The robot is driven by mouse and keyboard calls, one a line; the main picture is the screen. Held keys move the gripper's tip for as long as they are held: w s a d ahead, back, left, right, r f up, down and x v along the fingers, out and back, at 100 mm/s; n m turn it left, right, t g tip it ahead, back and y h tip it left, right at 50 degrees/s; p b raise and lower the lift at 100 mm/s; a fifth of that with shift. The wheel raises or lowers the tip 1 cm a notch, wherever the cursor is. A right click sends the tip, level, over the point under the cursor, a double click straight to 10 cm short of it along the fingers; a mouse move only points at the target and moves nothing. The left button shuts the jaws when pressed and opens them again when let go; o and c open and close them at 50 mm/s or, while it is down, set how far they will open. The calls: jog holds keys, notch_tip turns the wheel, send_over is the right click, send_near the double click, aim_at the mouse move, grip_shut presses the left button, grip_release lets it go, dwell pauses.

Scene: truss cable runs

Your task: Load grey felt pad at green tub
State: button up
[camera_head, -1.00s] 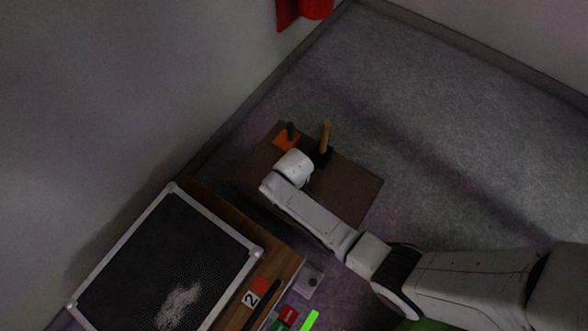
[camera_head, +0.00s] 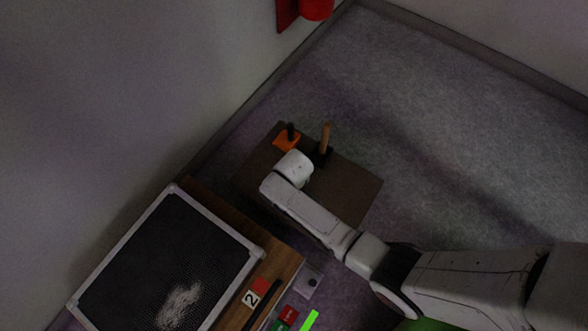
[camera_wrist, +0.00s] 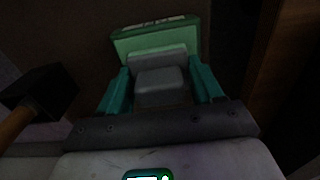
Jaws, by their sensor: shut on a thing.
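My gripper (camera_wrist: 160,74), with teal fingers, is shut on the grey felt pad (camera_wrist: 160,88), which shows between the fingers in the wrist view. The green tub (camera_wrist: 156,36) is just beyond the fingertips, its pale green inside partly showing. A lighter grey face shows between the pad and the tub; I cannot tell if it is part of the pad. I cannot tell whether the pad touches the tub. In the head view my arm hides the gripper, the pad and the tub, above a brown table (camera_head: 350,190).
A hammer (camera_head: 325,140) with a wooden handle stands on the table by my wrist; its dark head (camera_wrist: 45,90) is left in the wrist view. An orange block (camera_head: 286,140) is near it. A wooden bench (camera_head: 285,262) with a black mesh panel (camera_head: 165,260) is at lower left.

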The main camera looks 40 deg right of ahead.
notch_tip(320, 180, up, 7)
jog(key=p, duration=0.7)
dwell(0.5)
jog(key=shift+p, duration=0.3)
